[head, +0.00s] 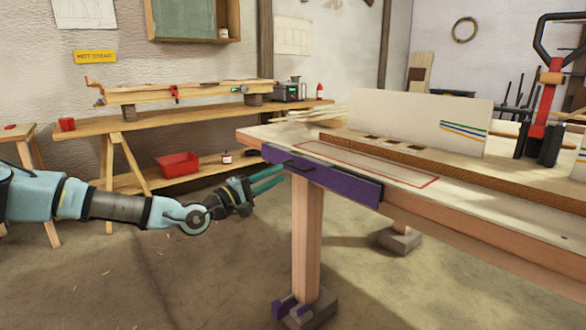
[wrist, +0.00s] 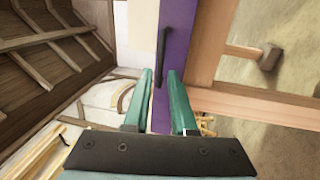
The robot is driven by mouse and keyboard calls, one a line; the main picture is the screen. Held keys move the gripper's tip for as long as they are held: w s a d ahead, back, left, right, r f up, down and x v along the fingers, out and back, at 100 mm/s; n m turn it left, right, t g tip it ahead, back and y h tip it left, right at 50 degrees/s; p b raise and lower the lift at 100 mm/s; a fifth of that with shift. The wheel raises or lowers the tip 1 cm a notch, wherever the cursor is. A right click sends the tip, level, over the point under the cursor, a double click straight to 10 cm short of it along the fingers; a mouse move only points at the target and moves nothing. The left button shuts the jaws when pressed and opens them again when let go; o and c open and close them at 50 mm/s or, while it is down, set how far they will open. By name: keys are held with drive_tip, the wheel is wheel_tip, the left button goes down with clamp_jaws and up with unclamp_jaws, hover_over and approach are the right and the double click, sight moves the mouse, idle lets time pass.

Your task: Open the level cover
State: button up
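A long purple panel (head: 340,186), apparently the level cover, runs along the near edge of the workbench at its left end. It looks closed against the edge. A dark bar handle (head: 291,163) sits near its left end. The wrist view shows the purple panel (wrist: 175,28) as a strip, with the dark handle (wrist: 162,57) on it. My gripper (head: 279,180) has teal fingers and is just left of the panel's left end, at about handle height. In the wrist view my gripper (wrist: 162,75) is open and empty, with the handle beyond the fingertips, apparently apart from them.
The workbench (head: 480,205) carries a red-outlined rectangle, a long brown strip (head: 400,153) and a pale upright board (head: 420,118). A wooden leg (head: 307,235) stands below the panel. A second bench (head: 190,121) with a red bin (head: 178,164) is behind.

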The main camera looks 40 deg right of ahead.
sight(292, 167)
drive_tip(key=d, duration=0.4)
drive_tip(key=d+r, duration=0.1)
drive_tip(key=d, duration=0.1)
drive_tip(key=shift+s+d+p, duration=0.15)
drive_tip(key=shift+s+p, duration=0.05)
drive_tip(key=shift+p, duration=0.1)
clamp_jaws()
